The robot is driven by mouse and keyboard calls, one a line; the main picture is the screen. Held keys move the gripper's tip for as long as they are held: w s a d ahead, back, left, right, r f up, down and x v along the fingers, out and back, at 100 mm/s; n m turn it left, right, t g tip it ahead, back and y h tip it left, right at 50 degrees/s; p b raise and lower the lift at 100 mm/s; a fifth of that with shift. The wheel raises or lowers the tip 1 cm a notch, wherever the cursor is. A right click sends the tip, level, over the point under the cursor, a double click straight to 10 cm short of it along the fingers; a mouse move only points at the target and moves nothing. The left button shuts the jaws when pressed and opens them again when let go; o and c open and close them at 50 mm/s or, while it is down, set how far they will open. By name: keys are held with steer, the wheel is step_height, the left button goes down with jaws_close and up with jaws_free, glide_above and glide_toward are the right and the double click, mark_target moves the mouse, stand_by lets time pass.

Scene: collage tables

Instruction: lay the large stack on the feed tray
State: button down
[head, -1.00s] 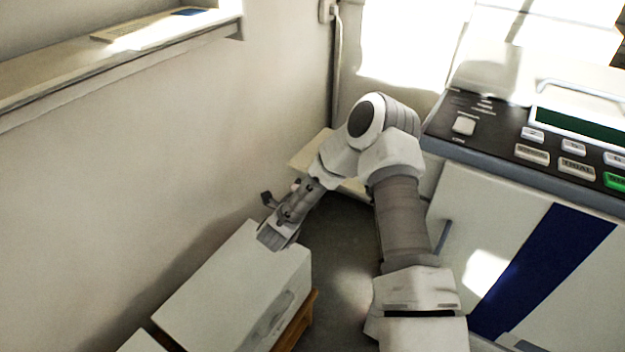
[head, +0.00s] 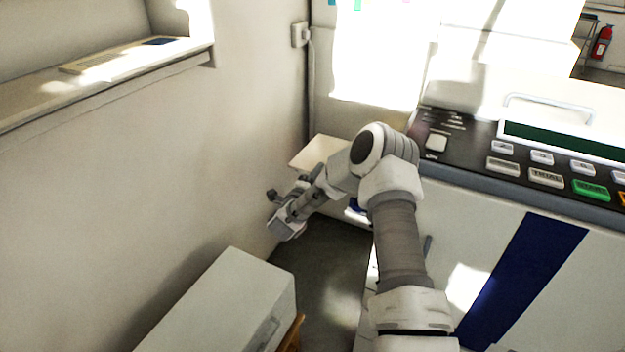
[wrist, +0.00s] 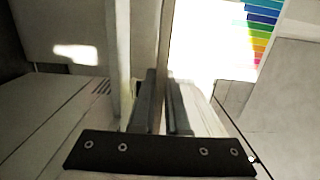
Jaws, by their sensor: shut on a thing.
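My gripper (head: 285,222) is low beside the left wall, beyond the end of the white cabinet. In the wrist view its two grey fingers (wrist: 163,105) are shut on a thin upright thing seen edge-on, apparently the large stack (wrist: 161,60). Its full size and faces are hard to make out, and in the head view I cannot tell it from the gripper. A pale flat panel (head: 318,152), apparently the feed tray, juts out left of the machine (head: 480,240), behind my arm. My arm partly covers it, and the part I see looks bare.
The white cabinet (head: 225,300) stands at lower left on a wooden support. A ledge (head: 110,80) runs along the left wall. A socket with a cable (head: 300,36) is near the corner. Dark floor (head: 325,265) lies open between cabinet and machine.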

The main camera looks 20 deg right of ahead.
steer(key=shift+x, duration=1.1)
steer(key=shift+s+f+b, duration=0.1)
steer(key=shift+f+b, duration=2.4)
steer(key=shift+f, duration=0.3)
steer(key=c, duration=0.8)
jaws_free()
steer(key=shift+c, duration=0.2)
steer(key=shift+f, duration=0.1)
steer(key=shift+s, duration=0.1)
steer(key=p+v, duration=0.4)
steer(key=v, duration=1.3)
